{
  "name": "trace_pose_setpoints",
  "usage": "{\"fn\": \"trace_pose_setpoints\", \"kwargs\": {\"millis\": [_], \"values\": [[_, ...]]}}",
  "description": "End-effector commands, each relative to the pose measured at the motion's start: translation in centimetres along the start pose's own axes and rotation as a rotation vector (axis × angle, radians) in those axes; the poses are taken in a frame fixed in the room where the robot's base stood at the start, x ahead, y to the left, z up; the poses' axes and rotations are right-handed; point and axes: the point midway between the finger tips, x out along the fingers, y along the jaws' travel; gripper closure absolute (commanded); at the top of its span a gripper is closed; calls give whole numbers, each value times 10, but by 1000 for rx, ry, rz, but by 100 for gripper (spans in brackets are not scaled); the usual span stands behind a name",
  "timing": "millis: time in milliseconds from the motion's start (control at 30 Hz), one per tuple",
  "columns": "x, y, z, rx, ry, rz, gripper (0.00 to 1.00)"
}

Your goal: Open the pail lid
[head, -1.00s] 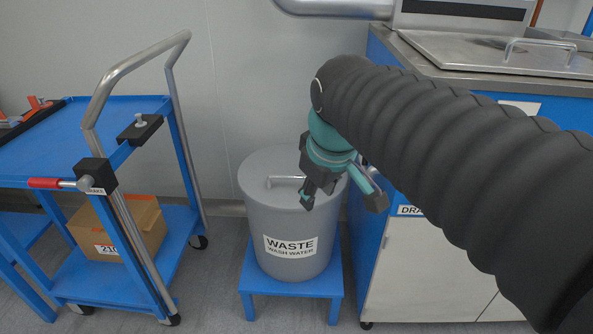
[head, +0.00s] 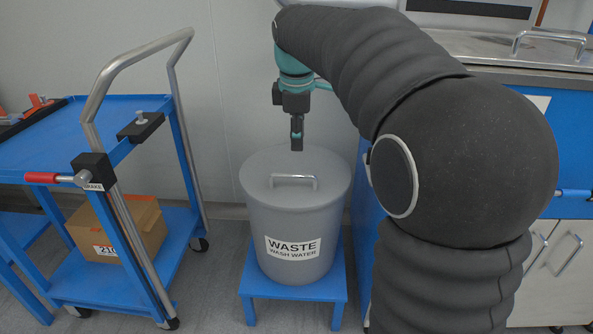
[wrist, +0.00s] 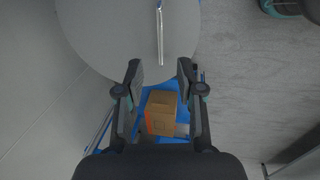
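The grey waste pail (head: 290,235) stands upright on a blue stand, with a label reading WASTE WASH WATER. Its round grey lid (head: 265,165) is on, and a silver bar handle (head: 293,178) runs across the top. My gripper (head: 296,146) hangs pointing down above the back part of the lid, apart from the handle. In the wrist view my gripper (wrist: 158,70) has its two fingers spread with nothing between them. The handle (wrist: 160,35) shows there end-on as a thin bright bar, beyond the fingertips, over the grey lid (wrist: 110,35).
The blue stand (head: 292,287) carries the pail. A blue cart (head: 95,150) with a cardboard box (head: 125,232) on its lower shelf stands to the left. A blue and white cabinet (head: 550,255) is at the right, partly behind my arm. The wall is close behind the pail.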

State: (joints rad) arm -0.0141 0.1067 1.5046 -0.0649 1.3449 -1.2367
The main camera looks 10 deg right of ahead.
Motion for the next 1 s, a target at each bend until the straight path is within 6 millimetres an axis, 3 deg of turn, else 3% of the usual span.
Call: {"fn": "trace_pose_setpoints", "kwargs": {"millis": [200,500,700,1000], "values": [[45,-1,0,1,-1,-4,63],[92,-1,1,3,-1,-2,63],[105,0,1,3,0,-1,63],[107,0,1,3,0,0,63]]}}
